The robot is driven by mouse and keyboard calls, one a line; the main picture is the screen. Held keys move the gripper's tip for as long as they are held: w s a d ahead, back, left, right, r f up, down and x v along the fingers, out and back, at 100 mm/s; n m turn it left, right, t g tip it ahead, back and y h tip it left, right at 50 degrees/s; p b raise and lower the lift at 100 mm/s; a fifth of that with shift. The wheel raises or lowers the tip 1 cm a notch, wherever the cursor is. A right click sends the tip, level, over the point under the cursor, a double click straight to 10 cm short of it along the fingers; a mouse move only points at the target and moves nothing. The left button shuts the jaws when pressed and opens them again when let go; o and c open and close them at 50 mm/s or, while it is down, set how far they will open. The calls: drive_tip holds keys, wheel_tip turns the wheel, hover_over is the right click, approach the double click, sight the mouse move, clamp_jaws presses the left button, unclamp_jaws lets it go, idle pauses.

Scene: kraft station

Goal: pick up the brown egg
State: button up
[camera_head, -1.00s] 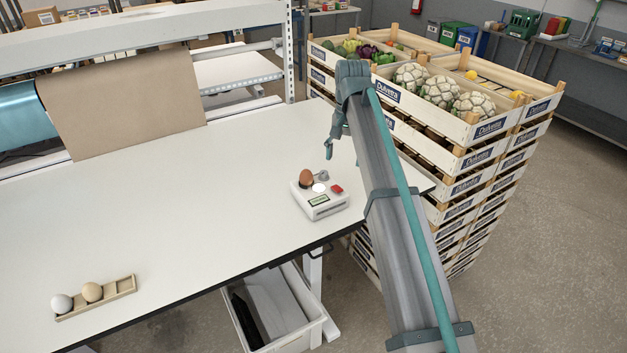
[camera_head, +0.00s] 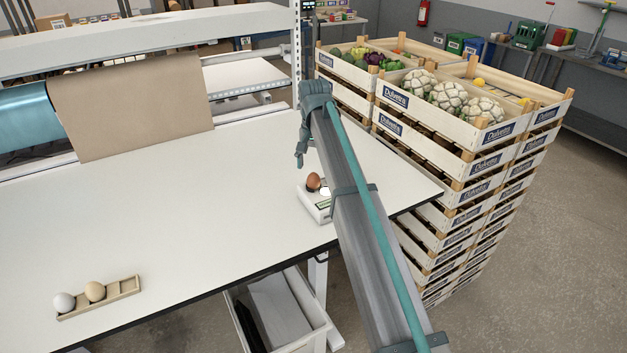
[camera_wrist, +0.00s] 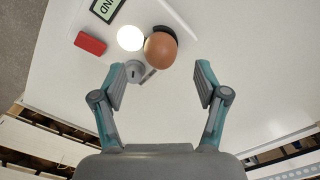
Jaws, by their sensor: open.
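The brown egg (camera_head: 313,182) sits on a small white device (camera_head: 310,203) near the right end of the table. In the wrist view the brown egg (camera_wrist: 160,50) rests beside a glowing white disc (camera_wrist: 130,38), with a dark piece behind it. My gripper (camera_head: 299,160) is above the table, just behind and left of the egg in the head view. In the wrist view my gripper (camera_wrist: 160,78) is open and empty, its fingers apart. The egg lies just beyond the fingertips, roughly centred between them. My arm hides part of the device in the head view.
A grey knob (camera_wrist: 136,70) and a red button (camera_wrist: 90,43) are on the device near the egg. A wooden tray (camera_head: 124,287) holds a white egg (camera_head: 64,302) and a beige egg (camera_head: 95,291) at front left. Stacked vegetable crates (camera_head: 455,150) stand right of the table. The table middle is clear.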

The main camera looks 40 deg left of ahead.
sight(314, 176)
drive_tip(key=shift+f+p, duration=0.95)
drive_tip(key=shift+f, duration=1.35)
drive_tip(key=c, duration=0.9)
